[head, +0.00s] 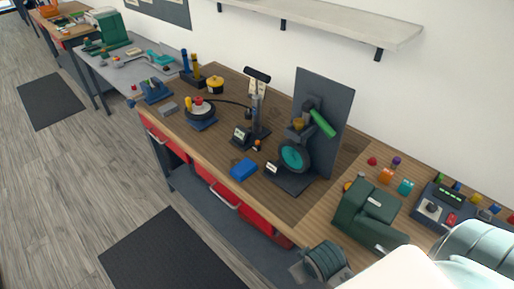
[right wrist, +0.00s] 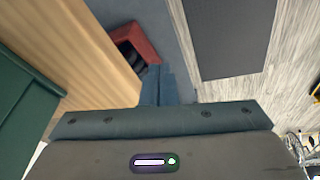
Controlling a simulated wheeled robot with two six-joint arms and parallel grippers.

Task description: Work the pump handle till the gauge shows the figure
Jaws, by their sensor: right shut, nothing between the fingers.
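The floor pump (head: 257,108) stands upright on the wooden bench, with a black T-shaped handle (head: 257,74) at its top. A pale card is just below the handle. A small dark box with a pale face, perhaps the gauge (head: 241,134), stands at the pump's foot; its reading is too small to make out. A dark hose runs left from the pump to a small wheel (head: 200,109) on a blue stand. My right gripper (right wrist: 158,75) shows in the right wrist view, shut and empty, by the bench's front edge, away from the pump. My left gripper is out of view.
A dark upright panel with a teal disc (head: 291,156) stands right of the pump. A blue block (head: 243,169) lies in front. A green machine (head: 368,212) and a button box (head: 437,208) are farther right. A pale shelf (head: 320,22) hangs above.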

